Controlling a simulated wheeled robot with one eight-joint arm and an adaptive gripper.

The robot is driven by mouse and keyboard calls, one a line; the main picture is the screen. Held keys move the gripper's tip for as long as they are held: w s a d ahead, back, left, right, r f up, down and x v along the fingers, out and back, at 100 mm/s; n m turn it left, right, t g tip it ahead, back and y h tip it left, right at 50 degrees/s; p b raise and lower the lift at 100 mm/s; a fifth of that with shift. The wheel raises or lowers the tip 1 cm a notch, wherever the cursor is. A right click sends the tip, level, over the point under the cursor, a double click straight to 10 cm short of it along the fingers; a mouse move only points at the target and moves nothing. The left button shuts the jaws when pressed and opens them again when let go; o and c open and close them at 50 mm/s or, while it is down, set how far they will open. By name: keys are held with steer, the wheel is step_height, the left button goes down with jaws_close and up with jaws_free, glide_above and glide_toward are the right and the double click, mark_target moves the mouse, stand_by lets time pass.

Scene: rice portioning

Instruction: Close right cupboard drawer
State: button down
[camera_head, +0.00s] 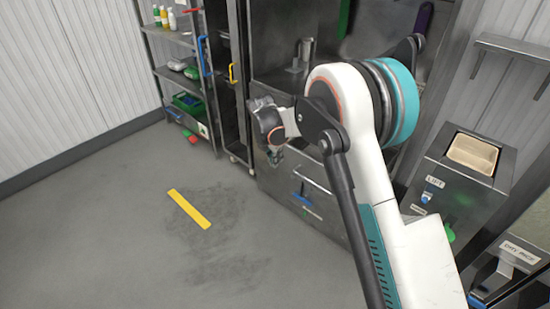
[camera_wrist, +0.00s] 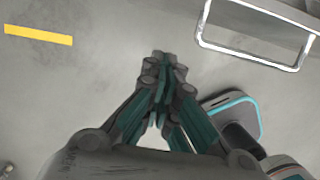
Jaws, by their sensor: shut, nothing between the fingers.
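The steel cupboard (camera_head: 290,178) stands at the centre of the head view, partly hidden behind my arm. A bar handle (camera_head: 314,181) shows on its lower front. In the wrist view a bright metal loop handle (camera_wrist: 250,55) is at the upper right, with floor visible through it. My gripper (camera_head: 275,156) is in front of the cupboard and points down. In the wrist view my gripper (camera_wrist: 163,62) has its fingers together and empty, left of the handle and apart from it. My arm hides much of the cupboard's right side, and I cannot tell how far the drawer is open.
A shelf rack (camera_head: 178,72) with bottles and a green crate (camera_head: 188,103) stands at the left. A bin unit marked LIFT (camera_head: 455,180) is at the right. Open grey floor with a yellow strip (camera_head: 189,208) lies left of the cupboard.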

mark_target(285, 162)
steer(key=shift+w+d+f+b, duration=0.55)
steer(key=shift+w+f, duration=0.15)
steer(key=shift+f, duration=0.2)
steer(key=shift+w+d+f+b, duration=0.5)
steer(key=shift+w+d+f, duration=0.15)
steer(key=shift+f, duration=0.25)
steer(key=shift+w+d+f+b, duration=0.5)
steer(key=shift+w+f, duration=0.25)
steer(key=shift+f, duration=0.15)
